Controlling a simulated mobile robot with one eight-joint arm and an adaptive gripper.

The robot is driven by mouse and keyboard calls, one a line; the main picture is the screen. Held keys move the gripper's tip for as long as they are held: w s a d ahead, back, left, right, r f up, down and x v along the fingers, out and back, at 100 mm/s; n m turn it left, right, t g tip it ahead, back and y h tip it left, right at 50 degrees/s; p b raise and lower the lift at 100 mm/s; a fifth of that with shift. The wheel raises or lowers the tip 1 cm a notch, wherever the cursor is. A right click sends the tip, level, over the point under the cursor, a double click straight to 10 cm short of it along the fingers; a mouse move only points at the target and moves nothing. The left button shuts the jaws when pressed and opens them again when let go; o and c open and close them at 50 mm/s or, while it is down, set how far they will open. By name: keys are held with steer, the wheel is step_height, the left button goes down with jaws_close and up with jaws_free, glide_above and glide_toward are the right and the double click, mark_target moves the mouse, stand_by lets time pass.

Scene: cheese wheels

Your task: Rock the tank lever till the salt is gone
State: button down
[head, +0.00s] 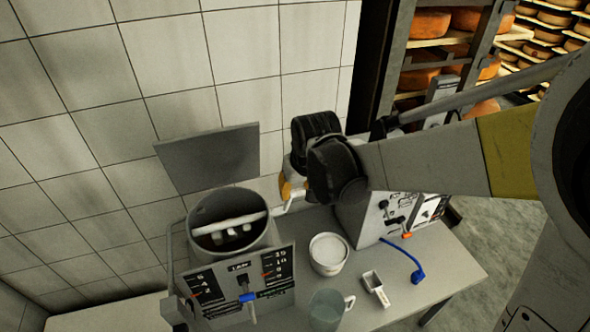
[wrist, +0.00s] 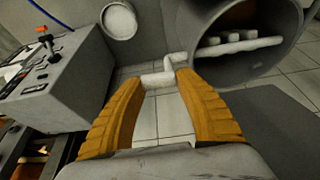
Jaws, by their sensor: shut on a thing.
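A grey round tank (head: 231,222) stands on the bench, open at the top, with a pale bar with short paddles (head: 232,228) inside. It also shows in the wrist view (wrist: 270,75). A pale cranked lever (wrist: 160,79) comes out of the tank's side. My gripper (head: 287,189) is at the tank's right side, its orange fingers (wrist: 161,77) closed around the lever's end. The fingers and arm hide most of the lever in the head view. I cannot make out salt inside the tank.
A white bowl (head: 328,253) with white contents, a scoop (head: 374,285) and a clear jug (head: 326,311) stand on the bench (head: 405,300). A panel with a blue-handled switch (head: 247,297) fronts the tank. A control box (head: 375,215) stands right; cheese shelves (head: 440,45) are behind.

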steer(key=shift+w+r+g, duration=0.2)
steer(key=shift+w+g, duration=0.1)
steer(key=shift+w, duration=0.25)
steer(key=w+g, duration=0.2)
steer(key=w+a+g+h, duration=0.1)
steer(key=w, duration=0.1)
steer(key=shift+a+r, duration=0.1)
steer(key=shift+r, duration=0.25)
steer(key=c, duration=2.2)
jaws_free()
steer(key=w, duration=0.1)
steer(key=w+a, duration=0.1)
steer(key=w, duration=0.1)
steer(key=w+f, duration=0.1)
steer(key=w, duration=0.1)
steer(key=shift+w+a+b, duration=0.2)
steer(key=shift+a+b, duration=0.1)
steer(key=shift+w+a+f, duration=0.15)
steer(key=shift+w, duration=0.5)
jaws_close()
steer(key=shift+w, duration=0.1)
steer(key=o, duration=1.3)
jaws_free()
steer(key=shift+o, duration=0.2)
steer(key=shift+w+f, duration=0.25)
steer(key=shift+w, duration=0.15)
step_height(320, 180, up, 12)
steer(key=shift+s, duration=0.25)
